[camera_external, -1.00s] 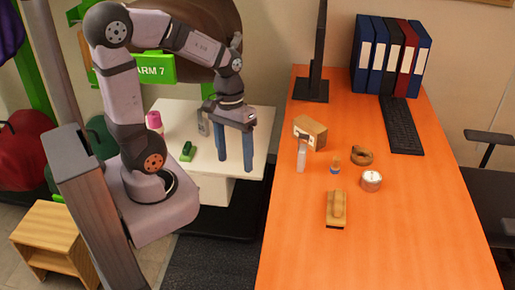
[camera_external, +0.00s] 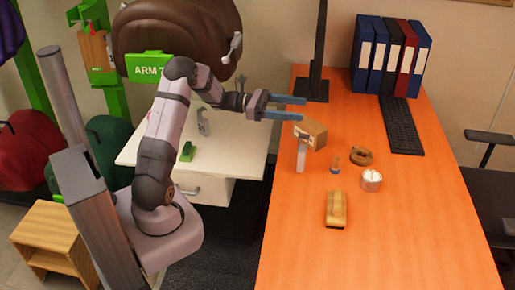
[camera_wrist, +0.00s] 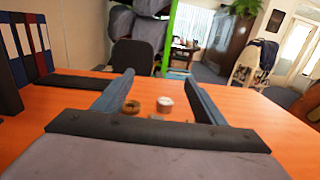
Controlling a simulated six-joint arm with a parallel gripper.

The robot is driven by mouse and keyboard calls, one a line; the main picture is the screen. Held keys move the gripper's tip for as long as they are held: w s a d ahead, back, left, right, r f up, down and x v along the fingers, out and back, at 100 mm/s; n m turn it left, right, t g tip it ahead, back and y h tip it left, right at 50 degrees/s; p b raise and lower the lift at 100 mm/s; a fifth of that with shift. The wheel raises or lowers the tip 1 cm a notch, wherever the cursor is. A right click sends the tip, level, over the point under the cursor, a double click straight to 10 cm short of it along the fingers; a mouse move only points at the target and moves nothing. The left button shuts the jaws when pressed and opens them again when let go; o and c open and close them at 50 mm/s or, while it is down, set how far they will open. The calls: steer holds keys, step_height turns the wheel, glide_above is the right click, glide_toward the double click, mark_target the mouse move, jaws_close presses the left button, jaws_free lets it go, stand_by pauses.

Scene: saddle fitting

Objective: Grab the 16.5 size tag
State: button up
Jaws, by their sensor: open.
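I cannot read a 16.5 size tag in any view. A small wooden box (camera_external: 311,133) with a pale front stands near the left edge of the orange table. My gripper (camera_external: 303,109) is open and empty, its fingers pointing right, over the table's left side just above and behind the box in the picture. In the wrist view, my gripper (camera_wrist: 159,78) has its two blue fingers spread wide. A brown ring (camera_wrist: 132,107) and a white-topped tin (camera_wrist: 165,104) lie beyond, seen between the fingers.
On the orange table (camera_external: 390,225) are a pale upright bottle (camera_external: 301,157), a small jar (camera_external: 335,167), a wooden-backed brush (camera_external: 336,208), a keyboard (camera_external: 401,126) and binders (camera_external: 390,57). A monitor (camera_external: 317,50) stands behind the box. The front right is clear.

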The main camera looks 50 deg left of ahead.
mark_target(301, 154)
steer(key=f, duration=1.7)
steer(key=shift+d+f, duration=0.3)
steer(key=shift+d, duration=0.05)
steer(key=shift+p+x, duration=0.55)
steer(key=shift+x, duration=0.9)
steer(key=shift+s+d+p+x, duration=0.1)
steer(key=shift+p+x, duration=0.2)
steer(key=shift+x, duration=0.8)
steer(key=shift+s+d+p+x, duration=0.15)
steer(key=shift+p+x, duration=0.15)
steer(key=shift+x, duration=0.8)
steer(key=shift+f, duration=0.2)
steer(key=c, duration=1.2)
steer(key=shift+r, duration=0.15)
steer(key=shift+r+b, duration=0.45)
steer(key=shift+r, duration=4.45)
